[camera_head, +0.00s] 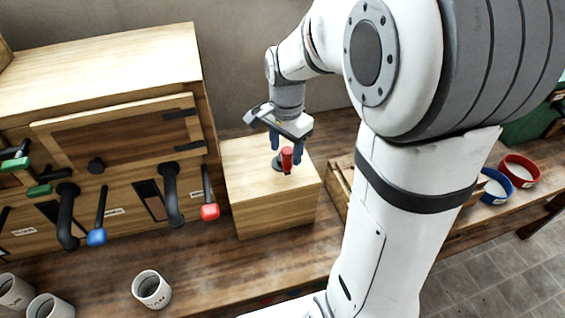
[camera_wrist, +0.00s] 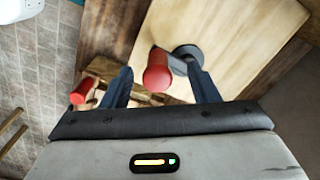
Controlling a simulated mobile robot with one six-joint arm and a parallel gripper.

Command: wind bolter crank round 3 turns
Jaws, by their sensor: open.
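The crank has a red upright handle (camera_head: 287,160) and stands on top of a pale wooden box (camera_head: 262,206) on the bench. In the wrist view the red handle (camera_wrist: 157,72) sits beside a dark round hub (camera_wrist: 186,52), on the box's pale top (camera_wrist: 225,40). My gripper (camera_head: 286,148) is above the box with its blue fingers pointing down. In the wrist view my gripper (camera_wrist: 159,72) is open, and the red handle shows between its two fingers. I cannot tell whether either finger touches the handle.
A wooden cabinet (camera_head: 100,65) with black spouts and blue, red and green levers stands to the left. White cups, one here (camera_head: 152,288), stand in front. A red bowl (camera_head: 520,170) and a blue bowl (camera_head: 496,186) are at right. Another red-ended piece (camera_wrist: 82,92) shows in the wrist view.

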